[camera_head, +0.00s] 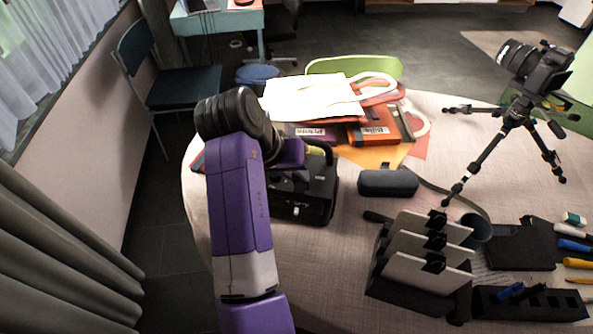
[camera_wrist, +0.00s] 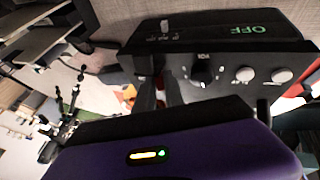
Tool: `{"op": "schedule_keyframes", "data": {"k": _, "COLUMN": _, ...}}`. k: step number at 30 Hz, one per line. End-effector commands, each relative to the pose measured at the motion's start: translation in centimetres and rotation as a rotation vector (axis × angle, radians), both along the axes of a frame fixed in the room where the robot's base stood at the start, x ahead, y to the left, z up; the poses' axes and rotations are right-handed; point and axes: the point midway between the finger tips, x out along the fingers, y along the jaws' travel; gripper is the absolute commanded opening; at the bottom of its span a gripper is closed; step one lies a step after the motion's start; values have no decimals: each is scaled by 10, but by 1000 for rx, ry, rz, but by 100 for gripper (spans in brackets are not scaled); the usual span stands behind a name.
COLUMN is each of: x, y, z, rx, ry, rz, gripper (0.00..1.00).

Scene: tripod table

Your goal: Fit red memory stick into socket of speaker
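The speaker (camera_head: 312,193) is a black box with a dark handle, standing on the left part of the round table. In the wrist view its panel (camera_wrist: 222,72) fills the upper right, with a green OFF label, a dark dial and two light knobs. My gripper (camera_wrist: 160,88) is close against the left part of this panel, its dark fingers partly overlapping it.
The pale round table (camera_head: 330,265) carries stacked folders and papers (camera_head: 315,97) behind the speaker. A black case (camera_head: 388,183) lies to its right, with a card rack (camera_head: 428,255) in front. A camera on a tripod (camera_head: 515,112) stands at the right, near scattered tools.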

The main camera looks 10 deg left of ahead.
Motion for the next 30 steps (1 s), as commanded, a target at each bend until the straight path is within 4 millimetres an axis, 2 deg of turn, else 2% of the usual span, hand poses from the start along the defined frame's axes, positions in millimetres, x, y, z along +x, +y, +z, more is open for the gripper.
{"op": "schedule_keyframes", "data": {"k": 1, "x": 0, "y": 0, "z": 0, "rx": 0, "ry": 0, "rz": 0, "gripper": 26}}
{"op": "schedule_keyframes", "data": {"k": 2, "x": 0, "y": 0, "z": 0, "rx": 0, "ry": 0, "rz": 0, "gripper": 30}}
{"op": "schedule_keyframes", "data": {"k": 11, "x": 0, "y": 0, "z": 0, "rx": 0, "ry": 0, "rz": 0, "gripper": 30}}
{"op": "schedule_keyframes", "data": {"k": 17, "x": 0, "y": 0, "z": -7, "rx": 1, "ry": 0, "rz": -1, "gripper": 30}}
{"op": "schedule_keyframes", "data": {"k": 24, "x": -11, "y": 17, "z": 35, "rx": 1, "ry": -3, "rz": 0, "gripper": 30}}
{"op": "schedule_keyframes", "data": {"k": 30, "x": -19, "y": 27, "z": 58, "rx": 0, "ry": -1, "rz": -1, "gripper": 30}}
